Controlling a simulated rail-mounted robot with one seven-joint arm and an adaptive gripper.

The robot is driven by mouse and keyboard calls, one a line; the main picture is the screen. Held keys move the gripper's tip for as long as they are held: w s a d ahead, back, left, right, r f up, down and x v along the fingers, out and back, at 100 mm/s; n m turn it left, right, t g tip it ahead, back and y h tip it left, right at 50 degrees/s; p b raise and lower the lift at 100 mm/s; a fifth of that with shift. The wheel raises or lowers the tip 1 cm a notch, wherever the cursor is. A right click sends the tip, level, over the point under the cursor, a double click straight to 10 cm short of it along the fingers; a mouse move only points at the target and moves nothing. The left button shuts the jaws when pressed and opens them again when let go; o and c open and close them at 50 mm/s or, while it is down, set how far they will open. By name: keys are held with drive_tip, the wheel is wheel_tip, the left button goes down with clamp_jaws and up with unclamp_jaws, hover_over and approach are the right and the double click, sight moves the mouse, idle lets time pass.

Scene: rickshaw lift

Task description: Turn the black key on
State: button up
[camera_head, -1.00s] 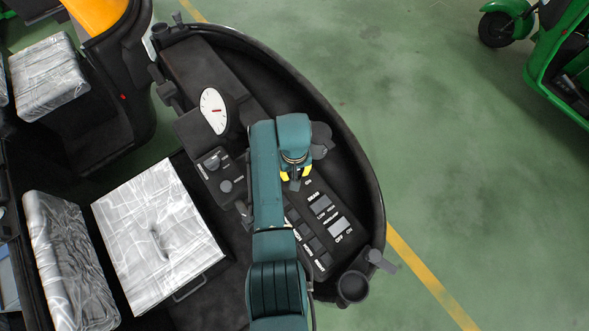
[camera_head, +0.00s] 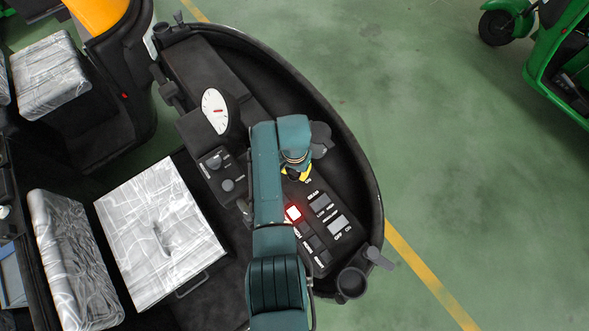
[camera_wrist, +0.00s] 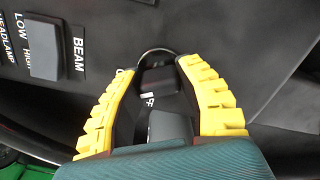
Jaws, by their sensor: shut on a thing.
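My gripper (camera_head: 297,174) is down on the dark dashboard panel in the head view, its yellow fingers partly hidden under the wrist. In the wrist view my gripper (camera_wrist: 160,68) has its two yellow fingers closed around the black key (camera_wrist: 158,78). The key shows as a small dark block between the fingers, with part of a white label beside it. In the head view the key is hidden by my gripper, and its exact turn angle is hard to tell.
The beam switch (camera_wrist: 42,48) sits left of the fingers in the wrist view. Several switches and a white-faced gauge (camera_head: 214,110) are on the dashboard. A cup-like holder (camera_head: 351,284) is at the panel's lower edge. A wrapped seat (camera_head: 160,235) lies left of my arm.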

drive_tip(key=shift+s+f, duration=0.1)
drive_tip(key=shift+f, duration=0.1)
drive_tip(key=o, duration=1.2)
drive_tip(key=shift+r, duration=0.1)
drive_tip(key=shift+r, duration=0.1)
wheel_tip(320, 180, up, 12)
drive_tip(key=shift+f, duration=0.1)
